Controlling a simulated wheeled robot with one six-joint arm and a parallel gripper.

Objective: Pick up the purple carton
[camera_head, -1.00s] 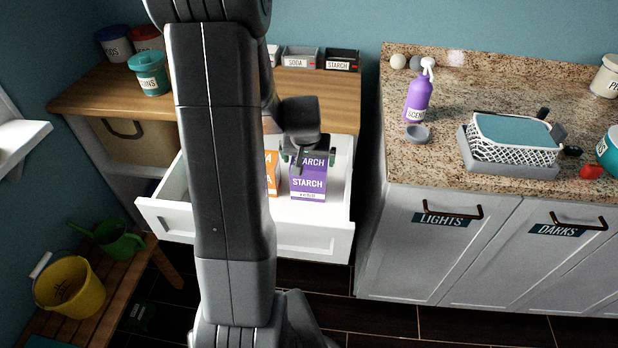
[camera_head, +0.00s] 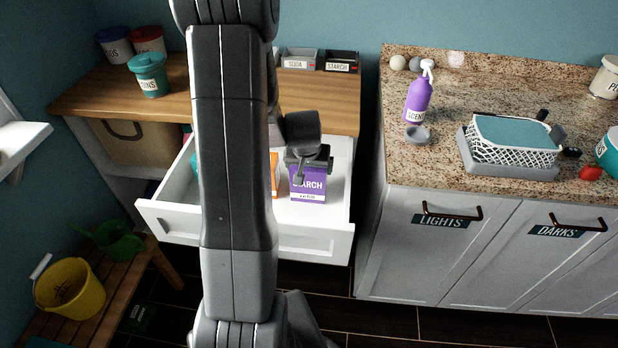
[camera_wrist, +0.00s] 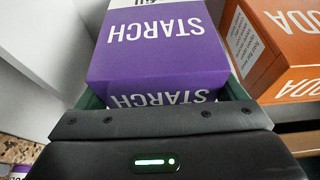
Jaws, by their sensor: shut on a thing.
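The purple carton (camera_head: 308,186), labelled STARCH, stands in the open white drawer (camera_head: 315,240). Its purple face and white top also show in the wrist view (camera_wrist: 160,48). My gripper (camera_head: 311,168) is at the carton's upper part and shut on it. In the wrist view my gripper (camera_wrist: 160,112) has its dark jaw across the carton, which fills the space in front of it. The fingertips are mostly hidden by the carton. Whether the carton's base touches the drawer floor cannot be told.
An orange SODA carton (camera_wrist: 283,50) stands close beside the purple one; it also shows in the head view (camera_head: 274,175). The drawer walls surround both. The wooden counter (camera_head: 330,100) is above and behind. A granite counter (camera_head: 410,165) stands to the right.

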